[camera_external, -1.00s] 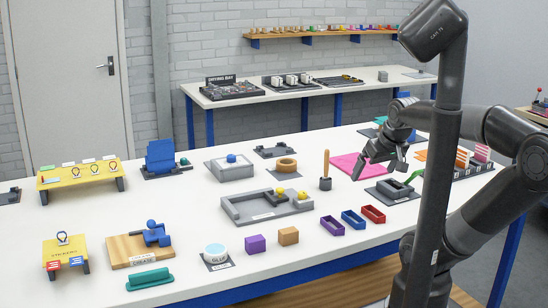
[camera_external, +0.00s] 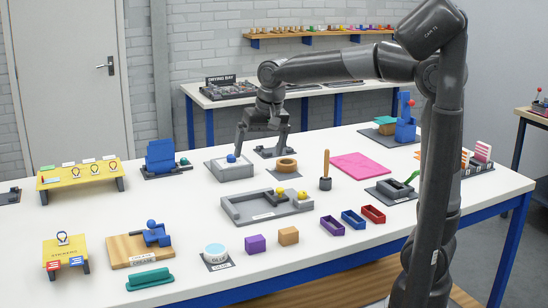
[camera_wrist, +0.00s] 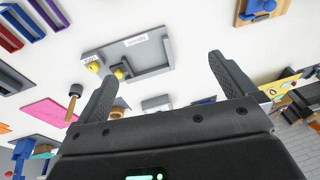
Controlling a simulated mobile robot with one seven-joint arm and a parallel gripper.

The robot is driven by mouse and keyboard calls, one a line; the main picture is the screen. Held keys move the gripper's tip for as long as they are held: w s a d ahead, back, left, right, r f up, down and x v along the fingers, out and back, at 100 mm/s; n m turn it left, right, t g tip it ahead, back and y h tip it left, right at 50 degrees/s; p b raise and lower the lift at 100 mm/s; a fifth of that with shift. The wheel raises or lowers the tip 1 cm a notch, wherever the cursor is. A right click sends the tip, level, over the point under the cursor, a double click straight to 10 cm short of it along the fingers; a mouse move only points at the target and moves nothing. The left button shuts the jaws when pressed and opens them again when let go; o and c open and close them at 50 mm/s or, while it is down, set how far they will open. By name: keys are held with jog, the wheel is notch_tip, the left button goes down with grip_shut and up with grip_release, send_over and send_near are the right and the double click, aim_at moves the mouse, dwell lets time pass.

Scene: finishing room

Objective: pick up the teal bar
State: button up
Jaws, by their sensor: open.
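The teal bar (camera_external: 150,280) lies on the white table at its front left edge, in front of the wooden board. It appears as a long bar with a ridge on top, and I do not see it in the wrist view. My gripper (camera_external: 260,150) is open and empty, above the back middle of the table near the grey box with a blue knob (camera_external: 232,167). It is well behind and to the right of the teal bar. Both open fingers (camera_wrist: 162,68) show in the wrist view with nothing between them.
The wooden board with a blue clamp-like piece (camera_external: 130,252) lies just behind the bar. A glue pot (camera_external: 215,252) and a purple cube (camera_external: 255,244) stand to its right. A small yellow stand (camera_external: 62,258) is to its left. A grey tray (camera_external: 265,207) lies mid-table.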

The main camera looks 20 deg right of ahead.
jog(key=a+f+g, duration=0.1)
jog(key=a+f, duration=0.2)
jog(key=a, duration=1.1)
jog(key=g+h, duration=0.1)
send_over(148, 272)
jog(key=f, duration=1.4)
jog(key=shift+s+d+f, duration=0.1)
jog(key=shift+s+f, duration=0.1)
jog(key=shift+f, duration=0.05)
jog(key=f, duration=0.5)
jog(key=shift+w+f, duration=0.2)
jog(key=shift+f, duration=0.1)
jog(key=c, duration=0.7)
jog(key=shift+o, duration=0.2)
jog(key=shift+r, duration=0.15)
